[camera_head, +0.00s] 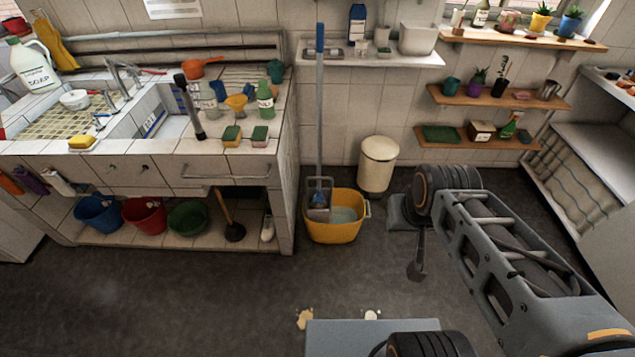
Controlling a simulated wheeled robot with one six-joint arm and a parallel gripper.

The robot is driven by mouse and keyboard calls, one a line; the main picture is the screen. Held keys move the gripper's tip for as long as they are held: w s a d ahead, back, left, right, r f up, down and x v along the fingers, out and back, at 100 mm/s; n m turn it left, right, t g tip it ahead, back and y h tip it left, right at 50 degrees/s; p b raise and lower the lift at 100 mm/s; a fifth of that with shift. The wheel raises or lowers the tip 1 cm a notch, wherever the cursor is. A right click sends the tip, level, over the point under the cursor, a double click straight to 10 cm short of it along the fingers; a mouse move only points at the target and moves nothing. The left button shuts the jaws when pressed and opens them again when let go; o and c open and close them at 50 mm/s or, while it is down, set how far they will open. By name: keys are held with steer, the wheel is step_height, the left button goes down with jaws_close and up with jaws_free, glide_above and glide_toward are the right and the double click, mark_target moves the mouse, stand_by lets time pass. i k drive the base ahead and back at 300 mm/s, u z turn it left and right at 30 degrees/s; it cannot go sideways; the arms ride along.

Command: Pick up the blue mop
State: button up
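The blue mop (319,115) stands upright in a yellow bucket (335,230) on the floor, just right of the tiled sink counter. Its long shaft is grey-blue with a blue grip at the top, which reaches the height of the wall shelf. The mop's lower end is inside the bucket and partly hidden by the wringer. My arm crosses the right side of the view, apart from the mop and bucket. I cannot make out my gripper's fingers in this view.
A cream bin (378,163) stands behind the bucket to its right. A grey dustpan-like object (403,212) lies on the floor near my arm. The tiled counter (283,190) borders the bucket on the left. The floor in front is mostly clear, with small spills (305,318).

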mark_target(319, 201)
steer(key=k, duration=0.4)
steer(key=u, duration=1.3)
steer(key=i, duration=1.85)
steer(key=z, duration=0.9)
steer(key=i, duration=0.25)
steer(key=z, duration=0.15)
